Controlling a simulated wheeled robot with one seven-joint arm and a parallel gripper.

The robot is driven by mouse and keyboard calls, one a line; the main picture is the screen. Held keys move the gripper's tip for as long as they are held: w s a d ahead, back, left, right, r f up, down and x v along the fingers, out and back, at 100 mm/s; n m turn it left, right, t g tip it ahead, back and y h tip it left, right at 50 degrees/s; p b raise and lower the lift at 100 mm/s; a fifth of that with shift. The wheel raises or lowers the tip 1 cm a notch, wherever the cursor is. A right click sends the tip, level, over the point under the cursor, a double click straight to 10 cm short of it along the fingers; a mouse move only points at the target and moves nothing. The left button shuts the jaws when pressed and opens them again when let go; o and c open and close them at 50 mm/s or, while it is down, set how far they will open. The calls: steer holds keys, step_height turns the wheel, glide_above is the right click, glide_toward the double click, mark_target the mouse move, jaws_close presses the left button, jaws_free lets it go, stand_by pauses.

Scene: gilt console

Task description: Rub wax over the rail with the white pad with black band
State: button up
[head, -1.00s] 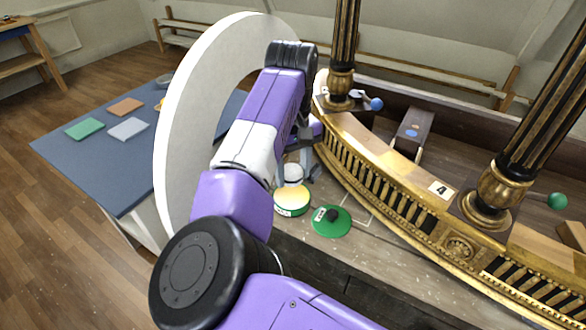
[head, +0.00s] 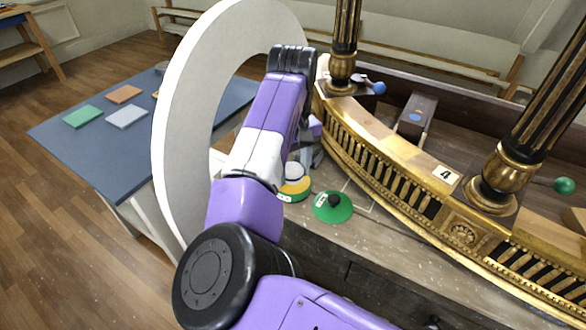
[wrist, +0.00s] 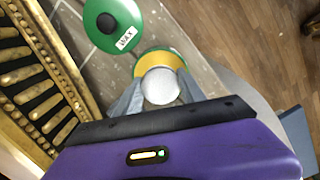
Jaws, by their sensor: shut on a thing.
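My gripper (wrist: 155,95) is shut on a white round pad (wrist: 161,86), fingers on either side of it. In the head view the pad (head: 293,170) is partly behind my arm, low over the yellow wax in the green-rimmed tin (head: 297,196). I cannot tell whether it touches the wax. The tin (wrist: 178,60) is partly hidden by the pad in the wrist view. The black band is hard to make out. The gilt rail (head: 400,150) curves to the right of the tin, with a slatted front.
A green lid (head: 333,207) with a black knob lies beside the tin. A large white ring (head: 188,110) stands left of my arm. Two black-and-gilt columns (head: 343,45) (head: 530,130) rise from the rail. A blue-topped table (head: 90,160) holds coloured cloths.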

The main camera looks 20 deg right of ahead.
steer(key=shift+f+b, duration=0.6)
steer(key=shift+b, duration=0.05)
stand_by(2.2)
steer(key=shift+r+p, duration=1.55)
steer(key=shift+r, duration=2)
